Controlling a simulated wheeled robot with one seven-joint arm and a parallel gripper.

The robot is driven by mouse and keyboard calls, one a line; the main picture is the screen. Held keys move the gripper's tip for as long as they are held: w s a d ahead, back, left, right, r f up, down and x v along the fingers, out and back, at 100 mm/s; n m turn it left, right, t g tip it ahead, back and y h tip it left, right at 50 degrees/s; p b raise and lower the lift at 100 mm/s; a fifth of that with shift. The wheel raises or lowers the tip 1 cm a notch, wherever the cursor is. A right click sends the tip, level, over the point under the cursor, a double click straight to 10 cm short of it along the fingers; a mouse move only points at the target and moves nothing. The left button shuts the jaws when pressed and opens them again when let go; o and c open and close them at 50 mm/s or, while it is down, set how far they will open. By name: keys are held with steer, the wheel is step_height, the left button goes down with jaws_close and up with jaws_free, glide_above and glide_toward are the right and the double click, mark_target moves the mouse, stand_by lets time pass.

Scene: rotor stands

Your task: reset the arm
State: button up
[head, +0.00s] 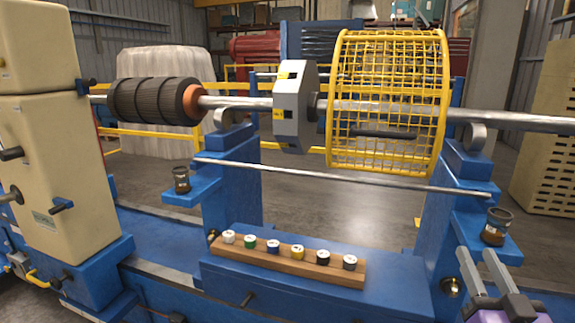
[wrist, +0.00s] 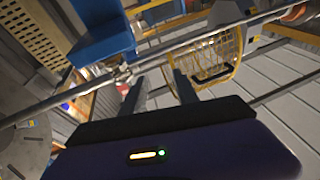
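My gripper (head: 476,256) is at the lower right of the head view, beside the right blue stand. Its two grey fingers are apart with nothing between them, and part of its purple body is cut off by the picture edge. In the wrist view, the fingers (wrist: 156,80) also stand apart and empty. Most of my arm is out of view.
A rotor shaft (head: 245,103) with a yellow cage (head: 387,45) rests across blue stands (head: 232,180). A thin rod (head: 340,176) crosses below it. A wooden rack (head: 290,262) holds several capped jars. A dark cup (head: 497,226) stands close to my gripper.

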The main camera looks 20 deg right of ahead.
steer(key=s+a+f+n+g+y, duration=0.1)
steer(key=s+a+f+n+y, duration=0.1)
steer(key=s+a+f, duration=0.3)
steer(key=s+a+f+n+g+y+p, duration=0.1)
steer(key=s+a+f+y, duration=0.3)
steer(key=s+a, duration=0.8)
steer(key=s+a+f+n+g+y+p, duration=0.1)
steer(key=s+a+f+n+g+y, duration=0.1)
steer(key=s+a+f, duration=0.5)
steer(key=s+a+y, duration=0.1)
steer(key=s+a, duration=0.1)
steer(key=s, duration=0.1)
steer(key=shift+s+n, duration=0.3)
steer(key=shift+s, duration=0.1)
steer(key=shift+f, duration=0.1)
stand_by(4.8)
